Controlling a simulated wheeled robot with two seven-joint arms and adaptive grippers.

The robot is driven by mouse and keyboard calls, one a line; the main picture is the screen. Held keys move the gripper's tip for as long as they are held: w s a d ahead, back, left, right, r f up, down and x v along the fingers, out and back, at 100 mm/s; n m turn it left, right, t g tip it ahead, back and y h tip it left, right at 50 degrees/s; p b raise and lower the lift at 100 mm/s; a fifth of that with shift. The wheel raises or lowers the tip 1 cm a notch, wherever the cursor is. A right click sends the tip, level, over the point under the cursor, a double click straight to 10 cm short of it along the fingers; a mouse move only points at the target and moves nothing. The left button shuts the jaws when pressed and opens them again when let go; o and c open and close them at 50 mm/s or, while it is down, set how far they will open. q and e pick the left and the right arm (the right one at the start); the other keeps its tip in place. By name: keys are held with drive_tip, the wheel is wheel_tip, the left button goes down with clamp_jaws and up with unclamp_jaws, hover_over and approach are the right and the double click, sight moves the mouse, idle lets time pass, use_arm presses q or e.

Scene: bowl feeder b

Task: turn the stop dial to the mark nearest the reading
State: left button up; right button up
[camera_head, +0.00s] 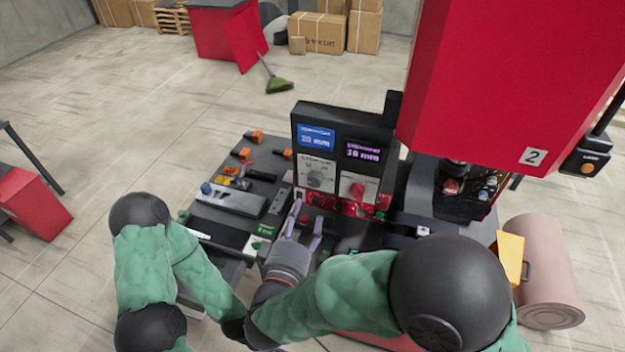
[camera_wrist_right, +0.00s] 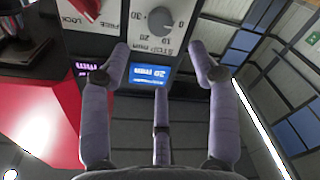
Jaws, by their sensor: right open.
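The stop dial, a grey knob (camera_head: 315,178), is on a white plate at the left of the dark control panel (camera_head: 343,125). It shows upside down in the right wrist view (camera_wrist_right: 161,20), with marks around it; its pointer is too small to read surely. Above it a blue display (camera_head: 316,138) seems to read 20 mm. A purple display (camera_head: 362,152) on the right seems to read 18 mm. My right gripper (camera_head: 308,212) is open and empty, below and in front of the dial, apart from it. Its fingers also show spread in the wrist view (camera_wrist_right: 160,50). My left gripper is hidden.
A red lock knob (camera_head: 357,190) is beside the dial. Red parts (camera_head: 350,208) line the panel's foot. A tall red machine housing (camera_head: 510,80) stands close on the right. The bench at left carries a grey block (camera_head: 233,198) and orange-ended parts (camera_head: 254,136).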

sight(314, 183)
drive_tip(key=p+x, duration=0.1)
drive_tip(key=x, duration=0.9)
drive_tip(key=shift+w+f, duration=0.1)
drive_tip(key=shift+w, duration=0.15)
drive_tip(key=c, duration=1.2)
